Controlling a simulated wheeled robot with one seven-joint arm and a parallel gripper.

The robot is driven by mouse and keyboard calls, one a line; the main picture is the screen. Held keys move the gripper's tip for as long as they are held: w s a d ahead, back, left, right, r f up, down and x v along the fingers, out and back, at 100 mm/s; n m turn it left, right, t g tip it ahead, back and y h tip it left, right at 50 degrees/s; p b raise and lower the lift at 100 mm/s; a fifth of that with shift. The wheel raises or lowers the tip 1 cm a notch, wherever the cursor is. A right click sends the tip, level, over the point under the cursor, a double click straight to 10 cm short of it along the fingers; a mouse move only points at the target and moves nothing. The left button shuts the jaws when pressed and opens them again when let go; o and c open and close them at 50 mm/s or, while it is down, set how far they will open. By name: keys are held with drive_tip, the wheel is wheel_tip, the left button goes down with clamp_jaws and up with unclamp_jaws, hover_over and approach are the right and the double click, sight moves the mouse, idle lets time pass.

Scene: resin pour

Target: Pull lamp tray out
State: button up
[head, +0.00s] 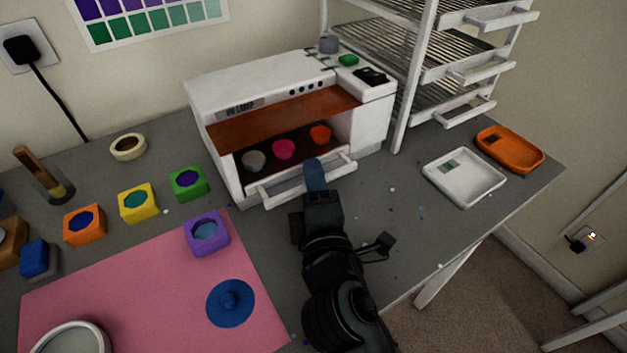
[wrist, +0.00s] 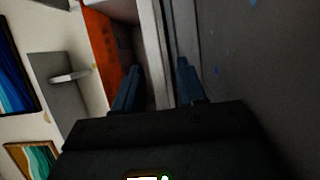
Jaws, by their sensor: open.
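The white UV lamp (head: 262,82) stands on the grey bench against the wall, with an orange-brown panel (head: 285,115) across its open front. Its lamp tray sits low inside, holding grey (head: 254,160), pink (head: 284,149) and orange (head: 320,134) round pieces. The pale tray handle (head: 280,191) runs along the front edge. My gripper (head: 315,172) is at the handle, its blue fingers overlapping it in the head view. In the wrist view my gripper (wrist: 157,85) is open, with a pale bar (wrist: 152,40) running between the fingers. Contact with the handle cannot be told.
Coloured moulds, including a purple one (head: 206,232), stand left of the lamp. A pink mat (head: 150,290) holds a blue disc (head: 231,302). A white scale (head: 463,177) and orange tray (head: 509,149) lie right. A wire rack (head: 411,80) stands right behind.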

clamp_jaws()
drive_tip(key=shift+s, duration=0.1)
idle(0.4)
drive_tip(key=s+d, duration=0.2)
drive_tip(key=s, duration=0.1)
drive_tip(key=s+d, duration=0.2)
drive_tip(key=s, duration=0.1)
drive_tip(key=s+d, duration=0.2)
drive_tip(key=s, duration=0.2)
drive_tip(key=shift+d+f, duration=0.1)
drive_tip(key=shift+d, duration=0.25)
drive_tip(key=shift+w, duration=0.1)
unclamp_jaws()
